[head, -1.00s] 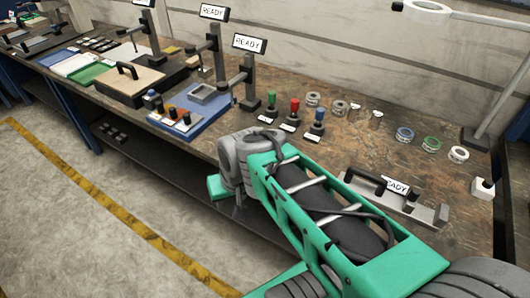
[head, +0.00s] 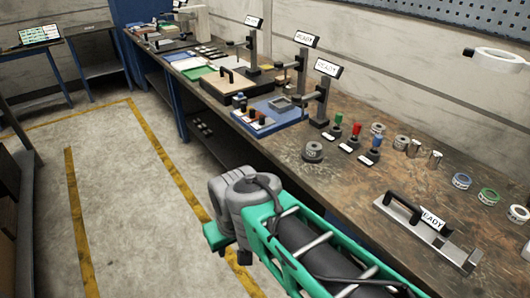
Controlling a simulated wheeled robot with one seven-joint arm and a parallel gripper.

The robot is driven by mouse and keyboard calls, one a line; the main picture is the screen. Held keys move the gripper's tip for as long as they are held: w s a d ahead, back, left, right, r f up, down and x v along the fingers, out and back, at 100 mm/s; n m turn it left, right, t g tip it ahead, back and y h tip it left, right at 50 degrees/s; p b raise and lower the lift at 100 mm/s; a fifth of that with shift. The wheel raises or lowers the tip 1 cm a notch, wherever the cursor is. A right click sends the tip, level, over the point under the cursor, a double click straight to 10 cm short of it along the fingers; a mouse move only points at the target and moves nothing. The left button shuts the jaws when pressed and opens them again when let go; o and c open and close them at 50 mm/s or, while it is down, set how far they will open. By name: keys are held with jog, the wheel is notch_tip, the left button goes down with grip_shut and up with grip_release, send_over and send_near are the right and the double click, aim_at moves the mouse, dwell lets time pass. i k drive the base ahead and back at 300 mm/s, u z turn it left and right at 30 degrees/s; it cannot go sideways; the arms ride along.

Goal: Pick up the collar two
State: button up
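Several ring-shaped pieces stand on the workbench in the head view, and I cannot tell which is collar two. One grey ring (head: 313,151) stands alone near the bench's front edge. Two more grey rings, a rear one (head: 377,129) and a nearer one (head: 401,142), stand beside the coloured-knob pieces. A blue ring (head: 461,181), a green ring (head: 488,197) and a white ring (head: 517,214) stand in a line toward the right. My arm reaches in from the bottom, in front of the bench. My gripper is not visible.
The workbench (head: 345,185) carries a black-handled fixture (head: 412,222) at right, pieces with green, red and blue knobs (head: 356,130), a blue tray (head: 285,120) and READY signs on posts. A ring-headed lamp (head: 497,57) overhangs the right. Floor at left is clear.

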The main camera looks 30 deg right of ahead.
aim_at(314, 148)
jog(key=u, duration=0.75)
jog(key=i, duration=0.95)
jog(key=z, duration=1.85)
